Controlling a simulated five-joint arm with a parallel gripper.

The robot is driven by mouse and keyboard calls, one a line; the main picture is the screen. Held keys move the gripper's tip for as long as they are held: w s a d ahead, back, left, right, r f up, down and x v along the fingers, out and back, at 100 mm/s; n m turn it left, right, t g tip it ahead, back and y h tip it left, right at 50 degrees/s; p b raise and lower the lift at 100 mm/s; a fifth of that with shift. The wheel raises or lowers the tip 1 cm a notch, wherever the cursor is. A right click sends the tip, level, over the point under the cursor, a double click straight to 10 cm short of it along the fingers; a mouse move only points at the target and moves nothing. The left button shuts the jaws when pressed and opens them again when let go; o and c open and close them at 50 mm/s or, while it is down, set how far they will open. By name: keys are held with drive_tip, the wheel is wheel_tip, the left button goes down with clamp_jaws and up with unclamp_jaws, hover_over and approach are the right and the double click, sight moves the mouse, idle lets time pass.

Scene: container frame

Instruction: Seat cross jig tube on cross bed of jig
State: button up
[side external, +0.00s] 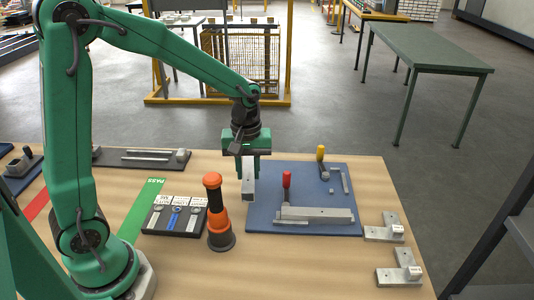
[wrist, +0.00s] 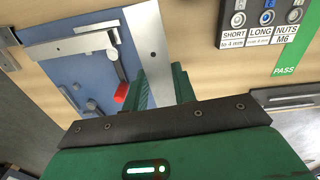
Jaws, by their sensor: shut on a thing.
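My gripper (side external: 246,168) is shut on a grey square tube (side external: 248,188), which I take to be the cross jig tube. It holds the tube above the left edge of the blue jig plate (side external: 265,172). In the wrist view, the tube (wrist: 149,38) reaches away from between the green fingers (wrist: 165,88). Another grey tube (side external: 315,214) lies along the front of the jig. A red-handled clamp (side external: 287,180) stands beside it; a yellow-handled clamp (side external: 320,154) stands at the back. I cannot tell which part is the cross bed.
An orange and black tool (side external: 214,205) stands upright left of the jig. A black tray with labelled hardware (side external: 175,218) is left of that, near a green PASS strip (side external: 142,210). Two grey L-shaped brackets (side external: 385,228) (side external: 400,268) lie at the right edge.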

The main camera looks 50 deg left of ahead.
drive_tip(key=shift+w, duration=0.1)
drive_tip(key=w+d+f, duration=0.1)
drive_tip(key=w+d, duration=0.5)
drive_tip(key=w, duration=0.5)
drive_tip(key=w+d+f+m, duration=0.1)
drive_tip(key=w+d, duration=0.6)
drive_tip(key=w, duration=0.4)
drive_tip(key=shift+d+f, duration=0.15)
drive_tip(key=shift+f, duration=0.15)
drive_tip(key=shift+f, duration=0.2)
drive_tip(key=shift+s+f, duration=0.1)
drive_tip(key=shift+f, duration=2.4)
drive_tip(key=shift+f, duration=0.85)
drive_tip(key=o, duration=1.6)
drive_tip(key=shift+f, duration=0.1)
drive_tip(key=shift+o, duration=0.2)
